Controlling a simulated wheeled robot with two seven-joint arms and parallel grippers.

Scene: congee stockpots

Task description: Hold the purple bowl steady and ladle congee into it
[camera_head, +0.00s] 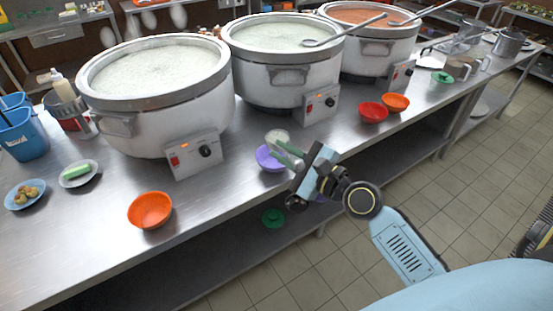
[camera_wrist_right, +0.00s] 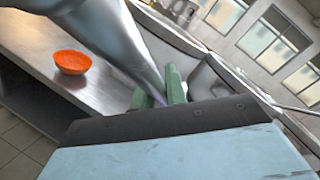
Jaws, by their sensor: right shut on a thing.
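The purple bowl (camera_head: 269,160) is at the front edge of the table, below the middle stockpot. My right gripper (camera_head: 287,153) reaches it from the right, its green fingers shut at the bowl's rim. In the right wrist view the green fingers (camera_wrist_right: 168,90) show with a sliver of purple between them. A small pale round thing (camera_head: 277,137) is just behind the bowl; I cannot tell what it is. The left stockpot (camera_head: 155,85) and middle stockpot (camera_head: 285,62) hold pale congee. A ladle (camera_head: 345,31) rests in the middle one. My left gripper is not in view.
An orange bowl (camera_head: 150,210) stands at the front left. A red bowl (camera_head: 373,112) and another orange bowl (camera_head: 396,103) stand at the right. A third stockpot (camera_head: 370,45) holds reddish food. A large grey metallic shape (camera_wrist_right: 115,40) blocks part of the right wrist view.

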